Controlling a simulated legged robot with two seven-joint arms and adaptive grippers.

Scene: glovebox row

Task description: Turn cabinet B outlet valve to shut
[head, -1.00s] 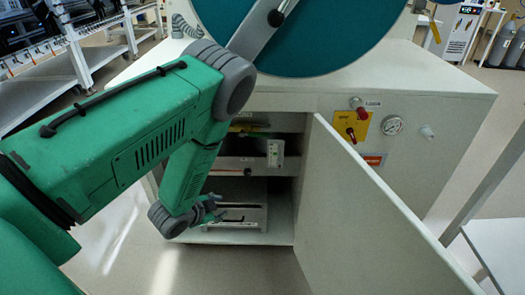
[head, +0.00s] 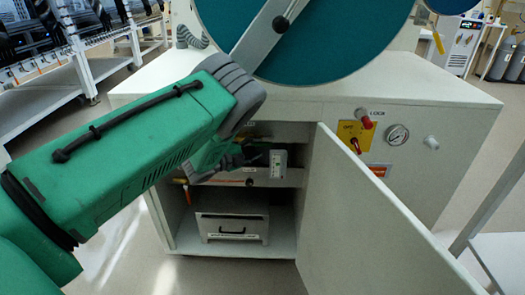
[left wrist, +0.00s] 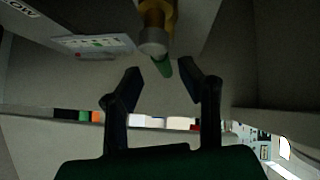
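In the left wrist view a brass valve (left wrist: 156,18) with a round grey end hangs from the top of the picture. A short green piece (left wrist: 162,66), perhaps its handle, sticks out beside it. My left gripper (left wrist: 163,72) is open, its two dark fingers apart on either side of the green piece's lower end; I cannot tell whether they touch it. In the head view my left gripper (head: 248,156) is inside the open cabinet, in the upper compartment, left of a small white block (head: 278,163). The valve is not clear there. My right gripper is not in view.
The cabinet door (head: 375,225) stands open to the right. A drawer box (head: 232,224) sits on the cabinet floor below a shelf. A red knob (head: 365,119), a yellow plate (head: 352,132) and a gauge (head: 397,136) are on the front panel. A label card (left wrist: 95,46) is near the valve.

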